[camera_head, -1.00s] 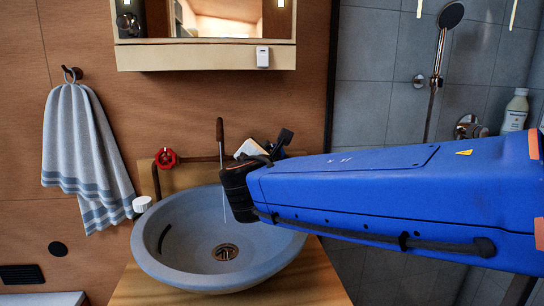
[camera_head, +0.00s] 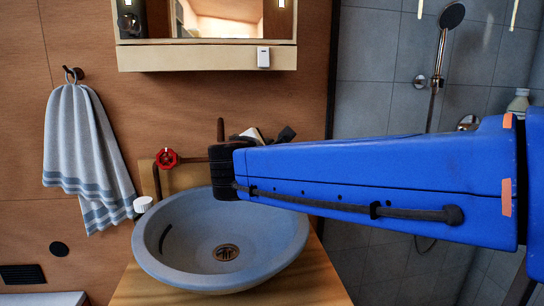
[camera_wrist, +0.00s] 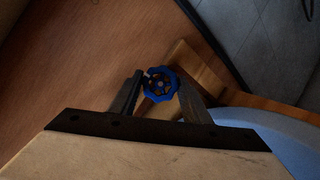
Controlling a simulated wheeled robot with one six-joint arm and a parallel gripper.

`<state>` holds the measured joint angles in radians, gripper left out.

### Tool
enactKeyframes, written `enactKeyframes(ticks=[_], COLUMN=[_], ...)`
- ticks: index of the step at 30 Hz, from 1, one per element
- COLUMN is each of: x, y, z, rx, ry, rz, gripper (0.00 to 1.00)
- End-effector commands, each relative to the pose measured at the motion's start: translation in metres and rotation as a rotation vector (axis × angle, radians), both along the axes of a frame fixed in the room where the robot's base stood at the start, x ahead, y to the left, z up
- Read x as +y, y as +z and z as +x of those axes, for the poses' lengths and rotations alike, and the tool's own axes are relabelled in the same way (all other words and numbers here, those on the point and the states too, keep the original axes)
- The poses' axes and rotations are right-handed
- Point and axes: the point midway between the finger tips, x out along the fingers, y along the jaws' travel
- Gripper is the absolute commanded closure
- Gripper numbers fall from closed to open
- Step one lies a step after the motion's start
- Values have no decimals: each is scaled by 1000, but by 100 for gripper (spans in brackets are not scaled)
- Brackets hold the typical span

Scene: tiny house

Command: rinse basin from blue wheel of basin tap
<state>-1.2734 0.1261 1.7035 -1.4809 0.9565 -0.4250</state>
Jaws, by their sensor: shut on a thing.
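The blue wheel (camera_wrist: 161,84) of the basin tap shows in the wrist view between the two fingertips of my gripper (camera_wrist: 159,90), which is shut on it. In the head view my blue arm and its black end cover the blue wheel and my fingers. The grey-blue round basin (camera_head: 181,240) stands on a wooden counter, with a drain (camera_head: 225,252) at its bottom. The upright tap spout (camera_head: 220,130) is partly hidden behind my arm's end. A red wheel (camera_head: 166,158) sits on the left tap pipe. No water stream is visible in the basin now.
A white cap-like object (camera_head: 143,204) stands by the basin's left rim. A striped towel (camera_head: 82,150) hangs at the left. A mirror cabinet (camera_head: 205,56) is above the basin. A shower head (camera_head: 451,16) and tiled wall are at the right.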

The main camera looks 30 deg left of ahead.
Motion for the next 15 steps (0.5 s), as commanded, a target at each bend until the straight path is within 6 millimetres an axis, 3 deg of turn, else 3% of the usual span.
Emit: enactKeyframes(ticks=[4, 5, 6, 15], x=[3, 3, 2, 1], y=[3, 3, 3, 2], z=[-2, -2, -2, -1], rx=[-3, -2, -2, -2], ry=[8, 7, 7, 4], rz=[5, 4, 4, 2], gripper=[79, 50, 40, 38])
